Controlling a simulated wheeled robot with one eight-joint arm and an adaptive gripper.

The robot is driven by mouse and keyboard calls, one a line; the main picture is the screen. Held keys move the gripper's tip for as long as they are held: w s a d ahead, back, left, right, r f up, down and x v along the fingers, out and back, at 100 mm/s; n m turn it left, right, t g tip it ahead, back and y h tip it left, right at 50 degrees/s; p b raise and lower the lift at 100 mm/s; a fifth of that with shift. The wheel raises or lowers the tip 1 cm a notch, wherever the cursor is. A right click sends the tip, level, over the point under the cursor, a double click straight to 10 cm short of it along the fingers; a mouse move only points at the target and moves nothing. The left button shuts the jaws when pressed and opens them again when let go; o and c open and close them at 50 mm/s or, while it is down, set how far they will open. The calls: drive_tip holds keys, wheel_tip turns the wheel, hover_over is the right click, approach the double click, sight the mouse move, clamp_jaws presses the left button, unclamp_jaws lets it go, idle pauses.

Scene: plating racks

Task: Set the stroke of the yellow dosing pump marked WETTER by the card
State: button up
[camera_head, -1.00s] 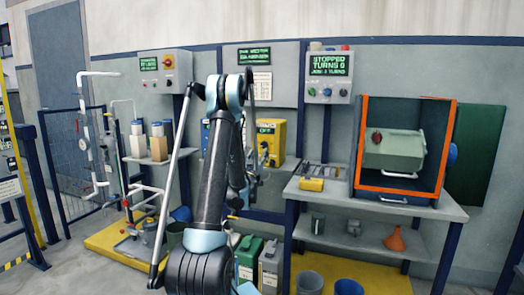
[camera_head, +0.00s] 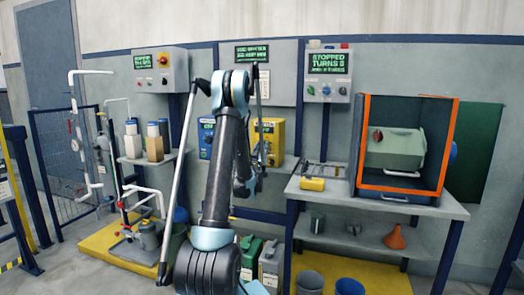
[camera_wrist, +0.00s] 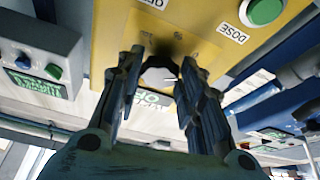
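A pale round knob (camera_wrist: 160,76) on that face lies between my fingertips. My gripper (camera_wrist: 162,70) is open around the knob, with slight gaps seeming to show at its sides. A green button (camera_wrist: 264,11) sits beside an upside-down DOSE label (camera_wrist: 233,34). A white card (camera_head: 264,83) hangs above the pump, partly behind my arm.
A grey control box (camera_head: 327,95) with a green display is to the right. A bench (camera_head: 425,208) holds an orange-framed cabinet (camera_head: 449,150) and a yellow item (camera_head: 312,184). Jugs (camera_head: 270,262) stand below.

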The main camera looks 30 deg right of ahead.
drive_tip(key=shift+w+a, duration=0.1)
drive_tip(key=shift+w, duration=0.05)
drive_tip(key=shift+c, duration=0.4)
drive_tip(key=shift+m+g+h, duration=0.4)
drive_tip(key=shift+m, duration=0.7)
drive_tip(key=o, duration=1.1)
drive_tip(key=shift+w+a, duration=0.1)
drive_tip(key=shift+c, duration=0.2)
drive_tip(key=v, duration=0.7)
drive_tip(key=shift+f, duration=0.2)
drive_tip(key=shift+a, duration=0.2)
